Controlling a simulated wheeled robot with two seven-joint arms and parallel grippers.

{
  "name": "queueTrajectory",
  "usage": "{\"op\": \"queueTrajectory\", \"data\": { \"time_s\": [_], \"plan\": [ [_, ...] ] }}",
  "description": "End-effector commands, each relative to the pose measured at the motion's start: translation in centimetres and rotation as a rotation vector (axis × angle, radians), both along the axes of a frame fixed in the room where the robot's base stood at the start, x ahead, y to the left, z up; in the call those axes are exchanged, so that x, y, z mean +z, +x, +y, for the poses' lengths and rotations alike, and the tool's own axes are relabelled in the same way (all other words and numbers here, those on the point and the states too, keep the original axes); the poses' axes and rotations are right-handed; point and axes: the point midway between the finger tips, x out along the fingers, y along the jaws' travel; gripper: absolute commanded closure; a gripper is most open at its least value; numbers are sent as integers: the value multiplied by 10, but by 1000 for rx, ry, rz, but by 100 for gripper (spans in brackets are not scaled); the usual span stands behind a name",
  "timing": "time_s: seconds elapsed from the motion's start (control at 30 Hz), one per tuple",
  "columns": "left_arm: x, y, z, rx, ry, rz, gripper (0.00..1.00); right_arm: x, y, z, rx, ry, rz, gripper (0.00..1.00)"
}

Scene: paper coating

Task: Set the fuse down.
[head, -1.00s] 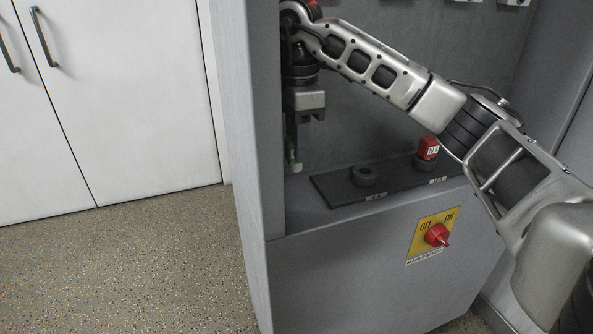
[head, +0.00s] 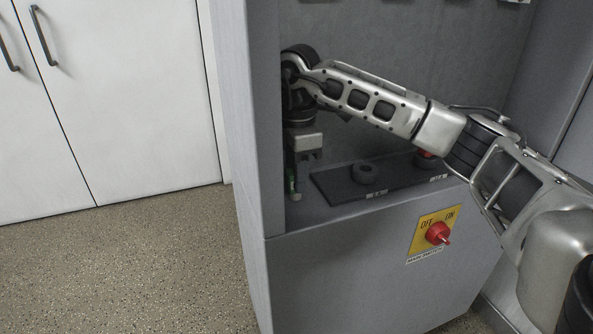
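My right gripper (head: 296,178) points down inside the grey cabinet, at the left end of its ledge. A small green and white piece, which looks like the fuse (head: 291,184), shows between its fingers, partly hidden by the fingers and the cabinet's left edge. Its lower end is close to the ledge; I cannot tell whether it touches. The gripper appears shut on it. To its right lies a black base plate (head: 335,187) with an empty-looking round holder (head: 364,173). A red block (head: 425,154) at the second holder is mostly hidden by my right arm. My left gripper is out of view.
The cabinet's left wall (head: 245,150) stands close beside the gripper. A red main switch (head: 438,234) on a yellow plate is on the cabinet front below the ledge. White cupboard doors (head: 130,100) and open speckled floor (head: 130,265) lie to the left.

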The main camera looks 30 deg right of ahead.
Motion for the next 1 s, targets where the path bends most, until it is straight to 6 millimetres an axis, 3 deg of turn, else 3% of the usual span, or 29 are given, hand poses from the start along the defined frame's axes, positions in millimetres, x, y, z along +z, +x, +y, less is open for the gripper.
{"op": "queueTrajectory", "data": {
  "time_s": [0.07,0.47,0.8,1.0],
  "plan": [
    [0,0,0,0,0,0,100,1,0,0,0,0,-1,52],
    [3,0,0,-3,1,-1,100,11,0,0,0,1,-1,52],
    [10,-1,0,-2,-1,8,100,82,1,0,-1,-1,-4,52],
    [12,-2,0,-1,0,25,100,115,0,0,0,0,-1,52]
  ]
}}
